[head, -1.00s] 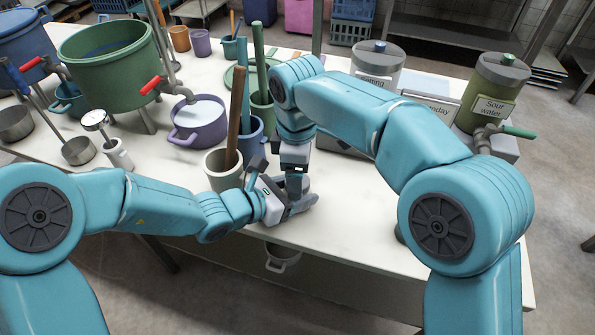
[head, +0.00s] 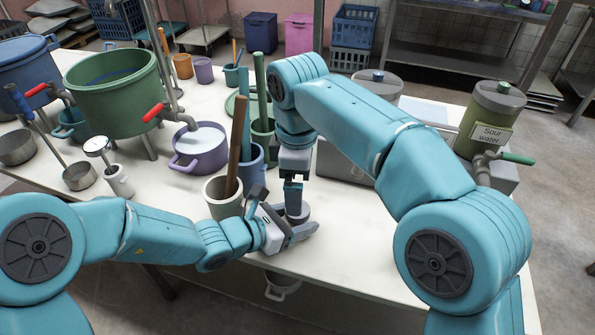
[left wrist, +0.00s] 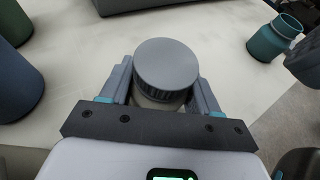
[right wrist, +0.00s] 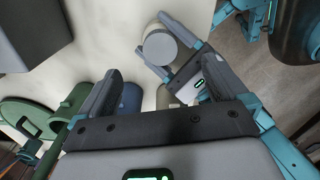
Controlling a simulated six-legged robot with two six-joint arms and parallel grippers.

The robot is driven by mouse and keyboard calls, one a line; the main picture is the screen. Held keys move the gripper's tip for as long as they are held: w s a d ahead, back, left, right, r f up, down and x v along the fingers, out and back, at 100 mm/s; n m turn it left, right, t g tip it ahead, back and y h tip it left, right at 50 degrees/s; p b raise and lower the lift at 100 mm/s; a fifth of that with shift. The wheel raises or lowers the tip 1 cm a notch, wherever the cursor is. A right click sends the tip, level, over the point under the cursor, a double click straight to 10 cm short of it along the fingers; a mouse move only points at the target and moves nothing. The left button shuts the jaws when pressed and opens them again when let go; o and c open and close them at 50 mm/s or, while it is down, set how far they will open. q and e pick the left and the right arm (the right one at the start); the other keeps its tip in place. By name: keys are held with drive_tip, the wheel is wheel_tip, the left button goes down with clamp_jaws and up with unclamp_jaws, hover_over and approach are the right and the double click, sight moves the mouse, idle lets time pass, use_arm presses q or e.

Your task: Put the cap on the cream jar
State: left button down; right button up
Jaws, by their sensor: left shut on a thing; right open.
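The cream jar (left wrist: 157,101) stands on the table near its front edge, only a pale strip of its body showing. The grey cap (left wrist: 167,65) with a ribbed rim sits level on top of it; it also shows in the right wrist view (right wrist: 160,47). How tightly it is seated cannot be seen. My left gripper (head: 297,228) is shut around the jar, one finger on each side, below the cap. My right gripper (head: 294,205) points down from above the jar in the head view. Its fingers are apart and empty in the right wrist view (right wrist: 160,72).
A pale crock (head: 222,200) with a wooden handle stands close left of my left gripper. Blue (head: 250,165) and green (head: 263,138) containers stand behind it. A small teal vessel (left wrist: 272,40) is right of the jar in the left wrist view.

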wheel_tip(320, 180, up, 6)
idle(0.4)
use_arm(q)
drive_tip(key=shift+c, duration=0.8)
unclamp_jaws()
drive_tip(key=p+v, duration=0.3)
drive_tip(key=v, duration=1.3)
drive_tip(key=shift+s, duration=0.2)
use_arm(e)
wheel_tip(320, 180, up, 3)
drive_tip(key=shift+r, duration=0.1)
